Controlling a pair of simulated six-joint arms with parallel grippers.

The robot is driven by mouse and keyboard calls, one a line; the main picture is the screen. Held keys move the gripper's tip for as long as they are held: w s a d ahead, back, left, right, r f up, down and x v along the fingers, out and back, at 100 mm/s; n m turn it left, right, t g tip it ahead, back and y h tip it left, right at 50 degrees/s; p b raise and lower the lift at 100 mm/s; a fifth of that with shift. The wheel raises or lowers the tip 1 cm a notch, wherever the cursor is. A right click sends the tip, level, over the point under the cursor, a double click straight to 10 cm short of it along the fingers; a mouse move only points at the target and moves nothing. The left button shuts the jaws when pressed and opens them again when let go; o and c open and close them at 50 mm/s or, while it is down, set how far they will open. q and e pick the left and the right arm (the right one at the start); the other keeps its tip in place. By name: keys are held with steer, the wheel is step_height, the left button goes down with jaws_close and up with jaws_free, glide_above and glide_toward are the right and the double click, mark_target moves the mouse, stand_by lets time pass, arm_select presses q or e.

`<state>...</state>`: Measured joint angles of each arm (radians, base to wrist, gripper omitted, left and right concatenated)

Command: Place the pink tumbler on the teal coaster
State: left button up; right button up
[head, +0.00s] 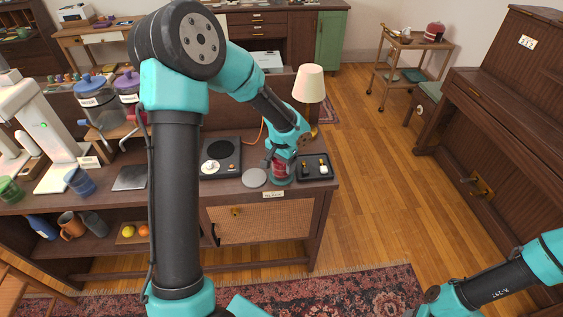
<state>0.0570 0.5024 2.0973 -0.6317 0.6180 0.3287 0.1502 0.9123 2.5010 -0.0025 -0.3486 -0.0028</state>
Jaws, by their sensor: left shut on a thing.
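The pink tumbler (279,174) is upright near the front edge of the sideboard, at its right end. My left gripper (279,162) reaches down from above and is shut on the tumbler, hiding its upper part. The teal coaster (284,183) shows as a thin rim at the tumbler's foot. The tumbler is over it, but I cannot tell whether its base touches. My right arm shows only in the bottom right corner, and its gripper is out of view.
A grey disc (254,178) lies just left of the tumbler, and a black tray (313,168) with small items is just right. A turntable (219,158) and a lamp (308,85) stand nearby. My left arm hides part of the sideboard.

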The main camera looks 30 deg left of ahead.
arm_select(q)
steer(key=o, duration=1.1)
steer(key=shift+o, duration=0.2)
steer(key=shift+r, duration=0.1)
step_height(320, 180, up, 12)
